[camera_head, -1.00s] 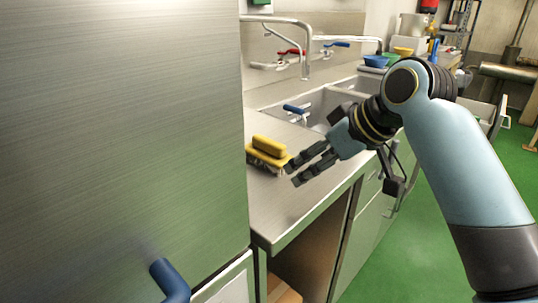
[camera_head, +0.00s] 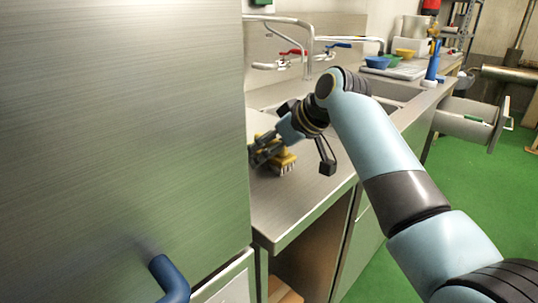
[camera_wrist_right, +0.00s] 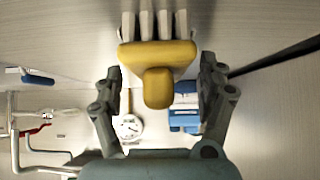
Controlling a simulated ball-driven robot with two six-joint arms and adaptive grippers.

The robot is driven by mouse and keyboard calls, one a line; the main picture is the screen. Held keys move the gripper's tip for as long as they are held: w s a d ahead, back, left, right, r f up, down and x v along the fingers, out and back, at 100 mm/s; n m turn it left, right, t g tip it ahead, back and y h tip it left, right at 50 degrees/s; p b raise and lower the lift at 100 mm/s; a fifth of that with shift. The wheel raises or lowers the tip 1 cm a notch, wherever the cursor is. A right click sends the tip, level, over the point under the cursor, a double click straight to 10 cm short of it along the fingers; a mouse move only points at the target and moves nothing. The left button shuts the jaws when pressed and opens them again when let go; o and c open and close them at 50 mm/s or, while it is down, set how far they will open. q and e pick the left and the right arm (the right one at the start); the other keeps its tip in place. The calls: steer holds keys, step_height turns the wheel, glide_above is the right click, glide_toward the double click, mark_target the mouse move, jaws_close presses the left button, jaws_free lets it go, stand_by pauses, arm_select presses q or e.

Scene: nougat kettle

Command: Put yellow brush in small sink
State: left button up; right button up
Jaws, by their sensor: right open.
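The yellow brush (camera_head: 283,160) with pale bristles stands on the steel counter (camera_head: 296,207), near the tall steel cabinet. My right gripper (camera_head: 262,153) is at the brush and partly covers it in the head view. In the right wrist view, the brush (camera_wrist_right: 158,60) lies between the open fingers of the right gripper (camera_wrist_right: 158,88), with gaps on both sides. My left gripper is not in view.
A tall steel cabinet (camera_head: 120,140) fills the left side. Taps (camera_head: 300,52) rise behind the sink. Blue (camera_head: 377,62) and yellow (camera_head: 405,53) bowls stand farther along. The counter front is clear.

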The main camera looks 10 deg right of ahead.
steer(key=shift+w+a+f, duration=0.1)
steer(key=shift+f, duration=0.1)
steer(key=shift+r, duration=0.1)
steer(key=c, duration=1.4)
